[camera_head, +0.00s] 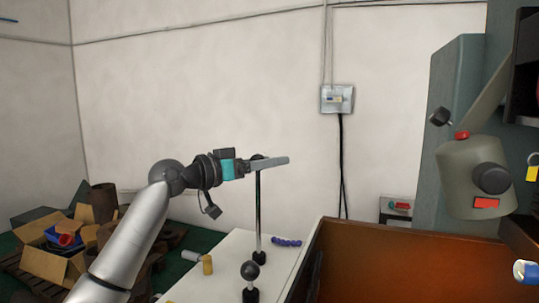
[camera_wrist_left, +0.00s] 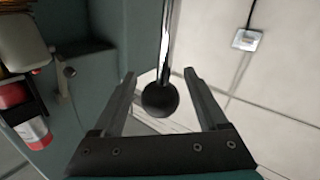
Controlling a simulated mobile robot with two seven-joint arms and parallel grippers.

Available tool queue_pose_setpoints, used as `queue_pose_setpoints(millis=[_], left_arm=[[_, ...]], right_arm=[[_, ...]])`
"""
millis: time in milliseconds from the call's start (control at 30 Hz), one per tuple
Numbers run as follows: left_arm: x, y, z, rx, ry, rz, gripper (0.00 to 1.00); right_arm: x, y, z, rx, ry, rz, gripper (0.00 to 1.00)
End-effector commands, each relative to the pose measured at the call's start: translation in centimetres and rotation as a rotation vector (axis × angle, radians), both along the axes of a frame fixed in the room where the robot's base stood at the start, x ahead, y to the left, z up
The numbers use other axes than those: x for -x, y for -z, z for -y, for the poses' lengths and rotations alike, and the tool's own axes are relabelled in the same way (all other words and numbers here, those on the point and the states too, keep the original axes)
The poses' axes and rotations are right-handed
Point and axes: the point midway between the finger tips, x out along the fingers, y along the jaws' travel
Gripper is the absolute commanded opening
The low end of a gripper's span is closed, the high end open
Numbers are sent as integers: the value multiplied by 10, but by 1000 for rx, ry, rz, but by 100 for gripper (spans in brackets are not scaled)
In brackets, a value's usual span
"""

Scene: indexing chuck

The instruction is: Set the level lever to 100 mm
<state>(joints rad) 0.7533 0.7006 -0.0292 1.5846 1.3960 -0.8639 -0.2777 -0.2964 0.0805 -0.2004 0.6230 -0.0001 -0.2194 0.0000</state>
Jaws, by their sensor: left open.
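A tall thin upright lever (camera_head: 258,210) rises from a dark base on the white bench. Its top end is mostly behind my left gripper (camera_head: 270,162). In the left wrist view, a black ball knob (camera_wrist_left: 160,99) on a shiny rod (camera_wrist_left: 166,40) sits between the two open fingers of my left gripper (camera_wrist_left: 160,75), with gaps at both sides. A second, shorter lever with a dark ball knob (camera_head: 250,270) stands nearer the front edge of the picture. I cannot read any mm scale. My right gripper is not in view.
The white bench (camera_head: 222,255) carries a yellow-tan cylinder (camera_head: 207,265) and a blue coiled item (camera_head: 287,242). A large brown-orange tray (camera_head: 400,262) and a grey-green machine (camera_head: 470,165) stand at right. Cardboard boxes (camera_head: 50,262) lie at far left.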

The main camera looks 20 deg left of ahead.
Motion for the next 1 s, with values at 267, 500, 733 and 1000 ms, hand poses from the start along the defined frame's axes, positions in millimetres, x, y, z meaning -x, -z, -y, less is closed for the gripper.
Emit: queue_pose_setpoints(millis=[267, 500, 733, 1000], left_arm=[[-6, 0, 4, -2, -1, 0, 76], [-6, 0, 3, -2, -1, 0, 61], [-6, 0, 3, -1, -1, -1, 35], [-5, 0, 3, -1, -1, -1, 5]], right_arm=[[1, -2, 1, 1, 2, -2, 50], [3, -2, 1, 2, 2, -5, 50], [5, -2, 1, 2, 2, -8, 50], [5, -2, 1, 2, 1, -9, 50]])
